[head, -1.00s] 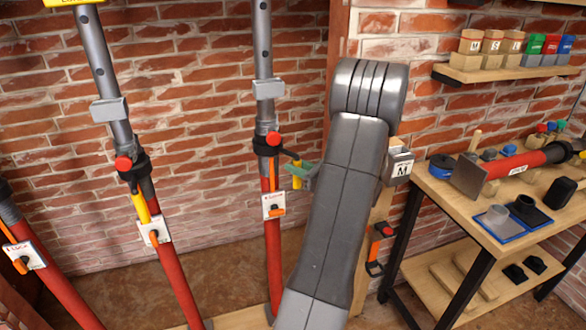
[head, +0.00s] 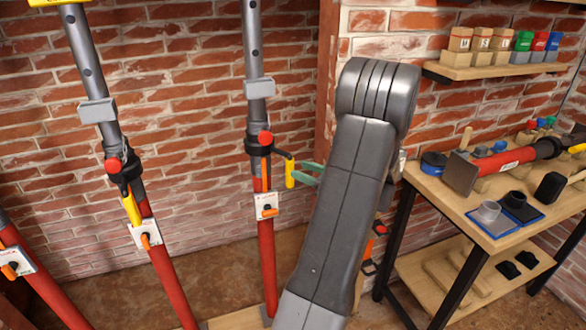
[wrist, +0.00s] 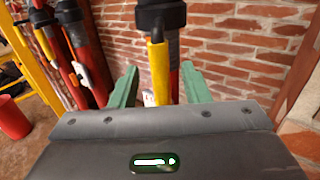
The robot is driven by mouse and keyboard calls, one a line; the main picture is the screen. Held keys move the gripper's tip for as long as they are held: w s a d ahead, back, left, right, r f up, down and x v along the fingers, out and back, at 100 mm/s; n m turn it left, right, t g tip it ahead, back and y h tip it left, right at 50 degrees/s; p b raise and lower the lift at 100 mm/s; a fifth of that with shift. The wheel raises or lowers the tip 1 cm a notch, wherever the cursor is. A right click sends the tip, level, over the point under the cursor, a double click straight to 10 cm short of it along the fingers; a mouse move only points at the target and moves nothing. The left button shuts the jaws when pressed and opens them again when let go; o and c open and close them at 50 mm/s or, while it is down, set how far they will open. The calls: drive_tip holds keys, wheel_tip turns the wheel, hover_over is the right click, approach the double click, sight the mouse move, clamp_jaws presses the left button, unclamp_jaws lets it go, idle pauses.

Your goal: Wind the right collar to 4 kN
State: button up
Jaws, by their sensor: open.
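The right collar (head: 258,145) is a black ring with a red knob on the rightmost grey-and-red prop (head: 266,235). Its crank reaches right and ends in an upright yellow handle (head: 289,173). My gripper (head: 302,174) has green fingers, open and pointing left at the handle from close by on its right. In the wrist view the yellow handle (wrist: 158,72) stands between the two spread fingers of my gripper (wrist: 160,84), with the red tube behind it. I cannot tell whether a finger touches it. A white card (head: 266,206) on the prop is too small to read.
Two more props, the middle one with a similar collar (head: 122,163), lean at the left. My arm hides part of the wall. At the right stand a workbench (head: 430,186) holding tools and a wall shelf (head: 485,70) with coloured blocks.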

sight(291, 168)
drive_tip(key=v, duration=0.8)
drive_tip(key=shift+s+d, duration=0.15)
drive_tip(key=shift+d, duration=0.1)
drive_tip(key=x, duration=1.4)
drive_tip(key=shift+a+p, duration=0.1)
drive_tip(key=shift+p, duration=0.25)
drive_tip(key=shift+s+a, duration=0.1)
drive_tip(key=shift+s, duration=0.25)
